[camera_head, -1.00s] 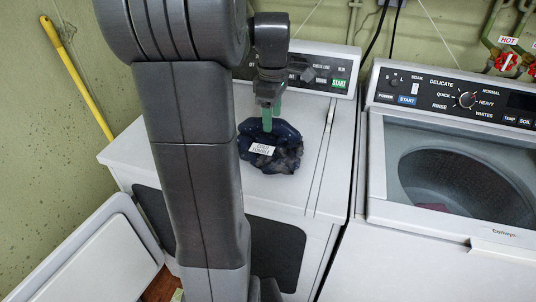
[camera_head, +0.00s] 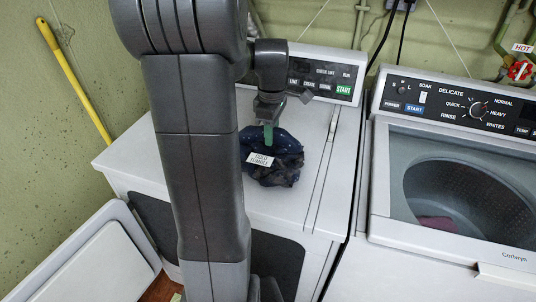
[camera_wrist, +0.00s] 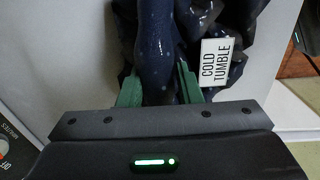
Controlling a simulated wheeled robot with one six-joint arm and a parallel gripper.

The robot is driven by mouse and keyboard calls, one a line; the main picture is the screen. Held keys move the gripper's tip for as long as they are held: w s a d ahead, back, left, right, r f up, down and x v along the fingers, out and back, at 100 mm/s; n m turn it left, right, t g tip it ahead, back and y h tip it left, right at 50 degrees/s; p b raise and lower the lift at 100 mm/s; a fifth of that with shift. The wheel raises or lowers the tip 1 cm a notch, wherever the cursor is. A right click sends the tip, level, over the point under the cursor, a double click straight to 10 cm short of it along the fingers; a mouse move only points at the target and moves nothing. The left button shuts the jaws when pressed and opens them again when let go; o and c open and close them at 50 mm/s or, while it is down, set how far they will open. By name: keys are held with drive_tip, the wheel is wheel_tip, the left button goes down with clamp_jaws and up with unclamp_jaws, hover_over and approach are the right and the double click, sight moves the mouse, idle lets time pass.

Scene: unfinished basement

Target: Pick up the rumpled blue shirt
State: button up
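The rumpled blue shirt (camera_head: 285,148) lies in a dark heap with light specks on top of the white dryer. It carries a white "COLD TUMBLE" label (camera_head: 260,159). My gripper (camera_head: 268,143) points down at the back part of the shirt, behind the label. In the wrist view my two green fingers (camera_wrist: 160,85) stand on either side of a thick fold of the shirt (camera_wrist: 158,35), and the fold fills the gap between them. They look shut on it. The fingertips are hidden by the cloth. The heap still rests on the dryer top.
The white dryer (camera_head: 225,196) has its control panel behind the shirt. An open washer (camera_head: 380,215) stands to the right, with reddish cloth (camera_head: 437,222) in its drum. A yellow pole (camera_head: 75,82) leans on the wall at left. An open white door (camera_head: 92,262) is at lower left.

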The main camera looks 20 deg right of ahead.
clamp_jaws()
drive_tip(key=shift+r, duration=0.2)
wheel_tip(320, 180, up, 10)
drive_tip(key=shift+f, duration=0.15)
drive_tip(key=o, duration=0.6)
unclamp_jaws()
drive_tip(key=shift+c, duration=1.5)
